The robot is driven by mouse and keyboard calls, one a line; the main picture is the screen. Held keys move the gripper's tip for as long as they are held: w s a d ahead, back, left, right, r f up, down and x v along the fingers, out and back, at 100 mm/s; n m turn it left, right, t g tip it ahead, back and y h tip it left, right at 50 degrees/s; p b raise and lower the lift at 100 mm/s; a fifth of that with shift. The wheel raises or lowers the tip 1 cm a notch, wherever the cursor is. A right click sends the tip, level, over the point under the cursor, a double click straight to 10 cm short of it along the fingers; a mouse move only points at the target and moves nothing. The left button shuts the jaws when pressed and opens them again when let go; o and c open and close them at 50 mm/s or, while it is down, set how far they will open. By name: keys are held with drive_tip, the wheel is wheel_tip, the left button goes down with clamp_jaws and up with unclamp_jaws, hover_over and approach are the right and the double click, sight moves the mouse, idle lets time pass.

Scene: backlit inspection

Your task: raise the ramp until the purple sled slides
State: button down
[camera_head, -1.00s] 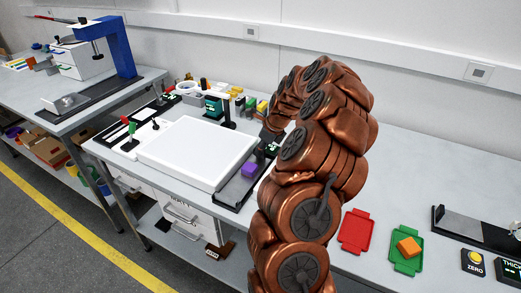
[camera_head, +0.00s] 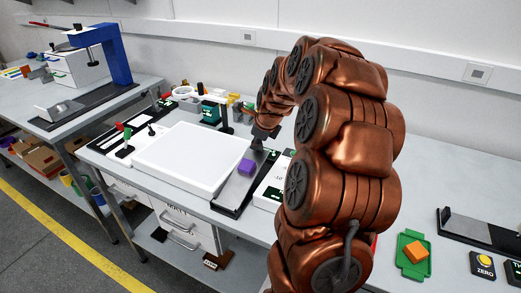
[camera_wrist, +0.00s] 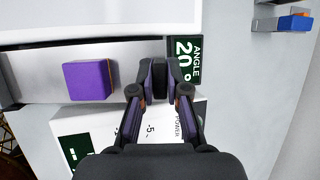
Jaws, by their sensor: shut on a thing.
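The purple sled (camera_head: 245,166) sits on the grey ramp (camera_head: 231,191), toward its far half, in the head view. The ramp slopes up away from its near end, over a dark base. In the wrist view the purple sled (camera_wrist: 88,80) rests on the ramp (camera_wrist: 37,91), left of my gripper (camera_wrist: 160,72), apart from it. My gripper is shut at the ramp's raised end; the gripped part is mostly hidden by the fingers. It also shows in the head view (camera_head: 260,140). A dark display (camera_wrist: 184,60) reads ANGLE and about 20.
A white light panel (camera_head: 190,155) lies left of the ramp. A white box with a POWER label (camera_wrist: 140,125) is beside the ramp. A green tray (camera_head: 413,262) with an orange block (camera_head: 415,251) is at the right. Several small items crowd the table's back.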

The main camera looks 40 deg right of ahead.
drive_tip(key=shift+s+a+r+h+b, duration=0.1)
drive_tip(key=shift+a+r+h+b, duration=0.2)
drive_tip(key=shift+r, duration=0.2)
drive_tip(key=shift+a+r+h+b, duration=0.15)
drive_tip(key=shift+a+r+h, duration=0.1)
drive_tip(key=shift+r, duration=0.25)
drive_tip(key=c, duration=1.2)
unclamp_jaws()
drive_tip(key=shift+o, duration=0.2)
drive_tip(key=shift+s, duration=0.1)
drive_tip(key=v, duration=1.2)
drive_tip(key=shift+s, duration=0.2)
drive_tip(key=shift+f, duration=0.2)
